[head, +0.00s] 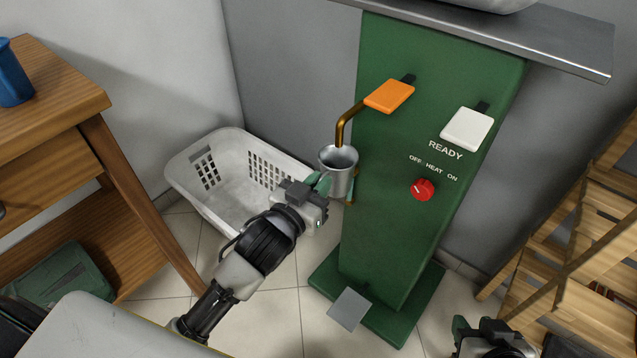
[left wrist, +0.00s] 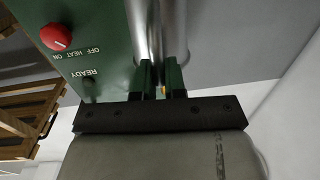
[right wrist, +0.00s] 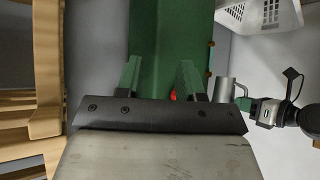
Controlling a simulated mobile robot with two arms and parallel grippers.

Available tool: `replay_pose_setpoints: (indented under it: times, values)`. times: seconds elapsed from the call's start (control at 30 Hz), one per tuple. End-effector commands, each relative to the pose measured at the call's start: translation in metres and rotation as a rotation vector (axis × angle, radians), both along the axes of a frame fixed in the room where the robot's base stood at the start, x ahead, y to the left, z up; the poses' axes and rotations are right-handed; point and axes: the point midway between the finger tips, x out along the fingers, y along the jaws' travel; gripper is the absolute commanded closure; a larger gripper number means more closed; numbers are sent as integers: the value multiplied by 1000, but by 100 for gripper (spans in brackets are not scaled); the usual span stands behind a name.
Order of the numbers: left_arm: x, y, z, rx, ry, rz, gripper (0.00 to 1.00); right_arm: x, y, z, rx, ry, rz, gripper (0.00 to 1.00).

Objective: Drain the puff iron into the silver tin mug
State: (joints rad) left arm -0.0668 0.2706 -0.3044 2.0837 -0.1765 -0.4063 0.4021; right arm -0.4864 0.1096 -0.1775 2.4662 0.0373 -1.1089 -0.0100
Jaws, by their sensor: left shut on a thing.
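The puff iron's green body (head: 430,120) stands at centre, with an orange lever (head: 390,95), a white lever (head: 467,129), a red knob (head: 423,189) and a grey foot pedal (head: 349,309). A brass drain spout (head: 342,125) curves down from its left side. The silver tin mug (head: 341,180) is upright with its mouth below the spout. My left gripper (head: 318,186) is shut on it; the mug also shows in the left wrist view (left wrist: 160,28). I cannot see any liquid. My right gripper (right wrist: 160,78) is open and empty, facing the green body, low right in the head view.
A white laundry basket (head: 225,180) sits on the floor behind my left arm. A wooden desk (head: 60,110) with a blue cup (head: 12,75) is at left. Wooden shelving (head: 570,240) stands at right. A metal board (head: 510,35) overhangs the green body.

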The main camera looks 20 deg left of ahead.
Motion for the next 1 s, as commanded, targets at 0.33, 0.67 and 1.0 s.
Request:
replay_pose_setpoints:
  times: [0.33,0.67,1.0]
  values:
    - [0,0,0,0,-1,0,100,30,107,101,165,-56,434,100]
    - [0,0,0,0,-1,0,100,-14,178,192,-8,-140,1039,100]
    - [0,0,0,0,-1,0,100,28,211,239,-252,-79,1283,100]
